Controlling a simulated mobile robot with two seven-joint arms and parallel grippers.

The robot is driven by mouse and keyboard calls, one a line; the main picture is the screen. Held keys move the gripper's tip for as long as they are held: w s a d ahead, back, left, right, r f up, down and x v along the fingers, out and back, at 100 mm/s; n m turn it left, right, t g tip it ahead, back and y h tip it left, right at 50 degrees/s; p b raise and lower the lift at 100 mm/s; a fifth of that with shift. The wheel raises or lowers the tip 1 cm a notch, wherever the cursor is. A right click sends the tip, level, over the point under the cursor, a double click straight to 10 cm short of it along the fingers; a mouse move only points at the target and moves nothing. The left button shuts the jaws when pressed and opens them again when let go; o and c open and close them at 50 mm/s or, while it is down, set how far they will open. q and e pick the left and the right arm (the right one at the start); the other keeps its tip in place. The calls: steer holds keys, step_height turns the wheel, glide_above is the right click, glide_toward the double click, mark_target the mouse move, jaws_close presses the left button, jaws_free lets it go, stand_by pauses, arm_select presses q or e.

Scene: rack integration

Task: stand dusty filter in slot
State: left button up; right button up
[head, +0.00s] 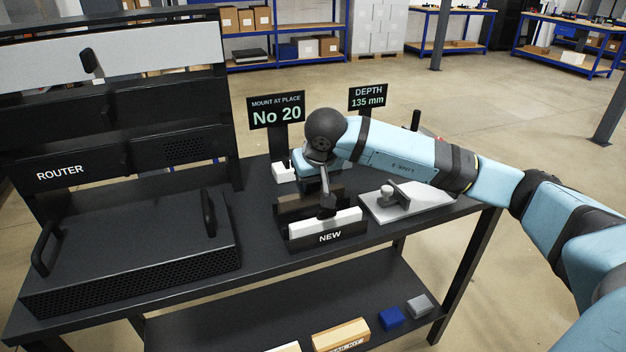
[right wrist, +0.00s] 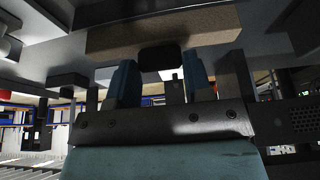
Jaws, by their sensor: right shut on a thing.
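The dusty filter, a brown block (right wrist: 165,32) with a black knob, shows in the right wrist view. My right gripper (right wrist: 160,78) has its two blue fingers around the knob. In the head view the right gripper (head: 318,178) hangs above the black slotted holder (head: 350,234) labelled NEW, largely hidden by its own wrist. A white filter (head: 340,220) stands in the holder's front slot, with a dark knob above it. Brown and dark parts show behind it, but whether the dusty filter sits fully in a slot I cannot tell. My left gripper is not in view.
The router case (head: 130,250) lies on the bench at left, before a black rack (head: 120,115). Signs reading No 20 (head: 276,113) and 135 mm (head: 367,98) stand behind. A grey plate with a knob (head: 400,203) lies right of the holder, under my forearm.

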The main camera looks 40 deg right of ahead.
steer(key=shift+f+b, duration=0.3)
steer(key=o, duration=1)
steer(key=shift+o, duration=0.2)
steer(key=p+v, duration=0.1)
steer(key=v, duration=1.3)
steer(key=shift+s+f, duration=0.1)
